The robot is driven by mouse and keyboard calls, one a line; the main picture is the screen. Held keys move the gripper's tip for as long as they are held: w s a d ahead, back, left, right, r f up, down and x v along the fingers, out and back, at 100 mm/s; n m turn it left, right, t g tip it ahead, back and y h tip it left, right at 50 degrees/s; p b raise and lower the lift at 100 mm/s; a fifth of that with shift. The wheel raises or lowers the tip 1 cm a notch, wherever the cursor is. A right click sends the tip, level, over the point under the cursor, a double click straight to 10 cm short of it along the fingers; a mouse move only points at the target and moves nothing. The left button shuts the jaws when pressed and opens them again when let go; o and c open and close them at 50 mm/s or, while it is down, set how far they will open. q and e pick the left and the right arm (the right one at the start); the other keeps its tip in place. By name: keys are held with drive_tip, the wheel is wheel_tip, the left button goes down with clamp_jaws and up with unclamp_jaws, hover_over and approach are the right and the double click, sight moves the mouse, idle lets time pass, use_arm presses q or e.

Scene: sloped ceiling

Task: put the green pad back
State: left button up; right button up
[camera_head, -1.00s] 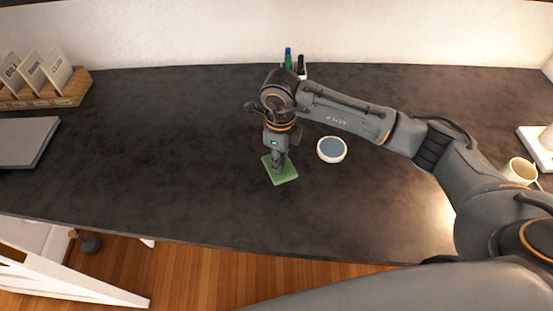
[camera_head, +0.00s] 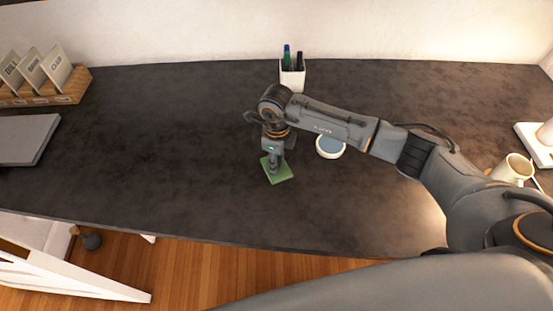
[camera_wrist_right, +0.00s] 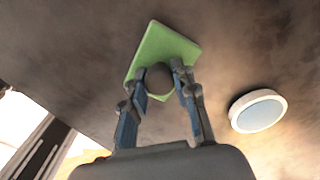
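The green pad (camera_head: 282,176) is a flat square with a dark round knob (camera_wrist_right: 159,78) on top, over the middle of the desk. My right gripper (camera_head: 275,163) points down at it from above. In the right wrist view, its two fingers (camera_wrist_right: 160,75) close on the knob from both sides, and the pad (camera_wrist_right: 165,44) shows beyond them. I cannot tell whether the pad touches the desk. A white round dish with a blue-grey face (camera_head: 330,147) lies to the right of the pad, partly behind my forearm. My left gripper is not in view.
A white pen cup (camera_head: 292,78) stands by the back wall. A wooden card holder (camera_head: 50,97) and a grey flat object (camera_head: 25,140) are at the left. A cream mug (camera_head: 512,170) stands at the right. The dark desk (camera_head: 160,170) is clear left of the pad.

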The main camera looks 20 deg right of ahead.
drive_tip(key=o, duration=0.4)
drive_tip(key=shift+r, duration=0.3)
wheel_tip(320, 180, up, 12)
drive_tip(key=b, duration=0.1)
drive_tip(key=shift+f+b, duration=0.15)
drive_tip(key=shift+b, duration=0.2)
